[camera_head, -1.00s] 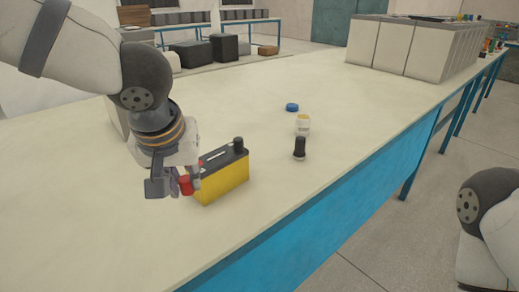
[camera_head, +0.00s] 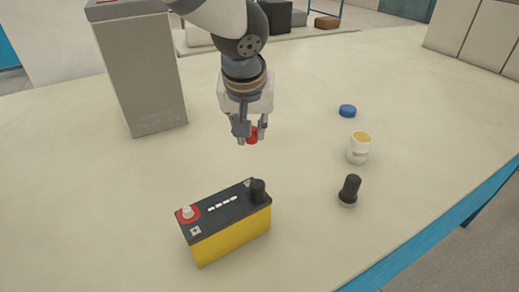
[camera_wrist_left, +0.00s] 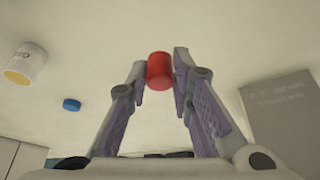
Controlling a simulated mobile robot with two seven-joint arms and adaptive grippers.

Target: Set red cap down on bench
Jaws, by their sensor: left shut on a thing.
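The red cap (camera_head: 252,135) is between the fingertips of my left gripper (camera_head: 249,130), which is shut on it. The left wrist view also shows the cap (camera_wrist_left: 159,70) between the two fingers (camera_wrist_left: 160,75). The gripper points down over the pale bench (camera_head: 110,215), behind the battery. I cannot tell whether the cap touches the bench. The yellow battery (camera_head: 232,240) stands on the bench with a dark top. One terminal is bare inside a red ring (camera_head: 187,213); a black cap (camera_head: 257,190) covers the other. My right gripper is out of view.
A blue cap (camera_head: 347,111), a white jar with a yellowish top (camera_head: 359,148) and a small black-topped item (camera_head: 349,190) stand to the right. A tall grey box (camera_head: 145,85) stands at the back left. Bench around the battery is clear.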

